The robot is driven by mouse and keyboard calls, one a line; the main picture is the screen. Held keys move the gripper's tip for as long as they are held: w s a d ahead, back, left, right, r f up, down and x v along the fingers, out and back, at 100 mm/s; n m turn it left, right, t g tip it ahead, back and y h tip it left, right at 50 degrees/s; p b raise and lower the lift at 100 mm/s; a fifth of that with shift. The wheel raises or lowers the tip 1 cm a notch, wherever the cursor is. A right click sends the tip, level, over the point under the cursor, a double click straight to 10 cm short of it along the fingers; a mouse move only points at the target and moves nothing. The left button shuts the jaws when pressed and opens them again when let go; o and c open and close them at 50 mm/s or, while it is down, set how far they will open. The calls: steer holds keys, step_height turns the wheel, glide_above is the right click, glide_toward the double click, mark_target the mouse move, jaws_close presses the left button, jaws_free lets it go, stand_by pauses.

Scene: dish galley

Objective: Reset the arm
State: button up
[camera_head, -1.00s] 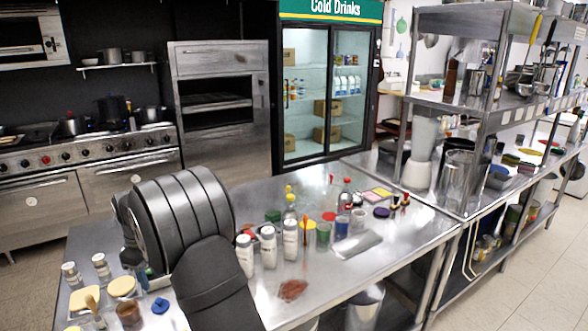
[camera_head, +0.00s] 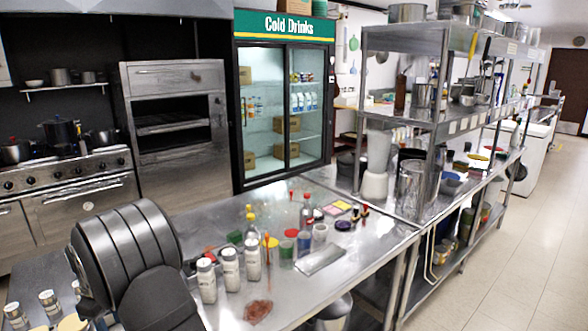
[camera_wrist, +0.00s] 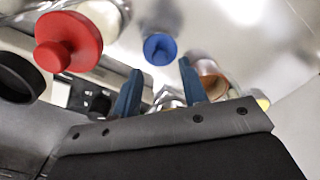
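My arm (camera_head: 135,260) is bent at the lower left of the head view, above the left part of the steel counter (camera_head: 340,215). My gripper (camera_wrist: 160,68) shows in the wrist view as two blue fingers held apart, with nothing clearly gripped between them. In the head view the fingers are hidden behind my arm or too small to make out. A blue knobbed piece (camera_wrist: 160,48) appears beyond the fingertips, and a red knobbed piece (camera_wrist: 68,42) is to their left. A brown-rimmed cup (camera_wrist: 212,80) shows just right of the right finger.
White shaker bottles (camera_head: 230,268) and several small jars stand on the counter right of my arm. A metal tray (camera_head: 320,260) lies near them. A steel shelf unit (camera_head: 415,125) rises at the right. Open floor (camera_head: 500,270) shows at the lower right.

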step_height(320, 180, down, 2)
steer(key=shift+f, duration=0.2)
step_height(320, 180, up, 10)
step_height(320, 180, down, 12)
steer(key=shift+r, duration=0.2)
step_height(320, 180, up, 11)
steer(key=w+d+r, duration=0.4)
steer(key=w+d, duration=0.3)
steer(key=d, duration=0.5)
steer(key=w+d+r, duration=0.3)
steer(key=w+d, duration=0.4)
steer(key=d, duration=0.5)
steer(key=s+a+f, duration=0.1)
steer(key=a+f, duration=0.7)
steer(key=a, duration=0.3)
steer(key=shift+s+a+f, duration=0.3)
steer(key=shift+s+a, duration=0.05)
